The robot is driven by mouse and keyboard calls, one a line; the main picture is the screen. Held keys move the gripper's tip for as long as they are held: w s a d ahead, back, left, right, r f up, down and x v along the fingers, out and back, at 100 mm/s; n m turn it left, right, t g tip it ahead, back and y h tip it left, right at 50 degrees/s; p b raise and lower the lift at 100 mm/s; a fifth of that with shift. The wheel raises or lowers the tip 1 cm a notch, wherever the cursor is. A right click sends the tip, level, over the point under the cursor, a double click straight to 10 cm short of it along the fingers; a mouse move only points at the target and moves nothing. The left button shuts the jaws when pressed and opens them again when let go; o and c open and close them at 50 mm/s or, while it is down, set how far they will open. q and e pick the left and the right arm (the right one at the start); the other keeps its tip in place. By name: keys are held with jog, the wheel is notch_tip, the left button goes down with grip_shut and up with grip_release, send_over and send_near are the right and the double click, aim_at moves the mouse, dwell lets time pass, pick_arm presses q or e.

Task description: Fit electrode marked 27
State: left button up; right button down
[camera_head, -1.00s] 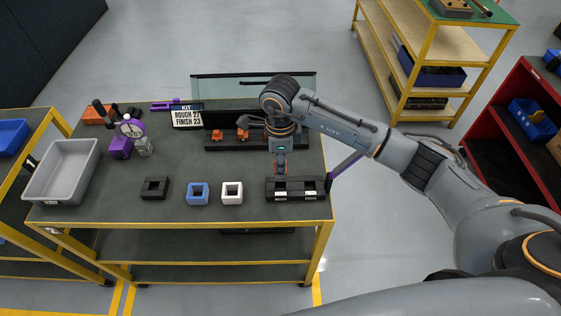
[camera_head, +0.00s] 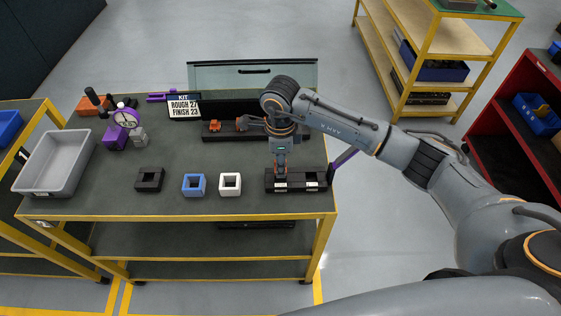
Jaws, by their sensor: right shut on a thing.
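My right gripper (camera_head: 281,172) points straight down at the left slot of a black two-slot holder (camera_head: 320,187) at the table's right front. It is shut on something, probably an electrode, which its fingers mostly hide. I cannot read any mark on it or tell how deep it sits. A sign (camera_head: 184,106) reads "KIT ROUGH 27 FINISH 23". Copper-coloured pieces (camera_head: 214,126) stand on a dark rack (camera_head: 218,137) behind the gripper, partly hidden by my arm. My left gripper is not in view.
Black (camera_head: 149,185), blue (camera_head: 194,191) and white (camera_head: 230,189) square blocks with openings stand left of the holder. A grey tray (camera_head: 53,190) and a purple stand with a dial gauge (camera_head: 116,138) are farther left. The middle of the table (camera_head: 175,155) is clear.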

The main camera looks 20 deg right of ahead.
jog(key=shift+f+b, duration=1.45)
jog(key=c, duration=0.9)
grip_release()
jog(key=shift+c, duration=0.2)
notch_tip(320, 180, up, 12)
